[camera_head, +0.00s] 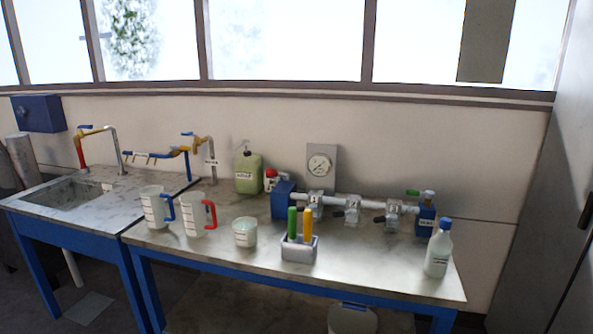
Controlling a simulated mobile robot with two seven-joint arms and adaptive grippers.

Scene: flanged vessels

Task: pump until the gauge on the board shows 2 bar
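A round white gauge (320,165) sits on a grey upright board (333,182) behind the bench. Its dial is too small to read. A green-handled fitting (421,193) tops the right block. A small red-and-white part (270,179) stands behind the left block. I cannot tell which part is the pump. Neither of my grippers is in view.
The bench top (370,270) holds two jugs with blue (154,208) and red (194,215) handles, a beaker (244,233), a grey holder (299,250) with green and orange handles, a white bottle (438,250) and a green canister (247,172). A sink (68,194) is left.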

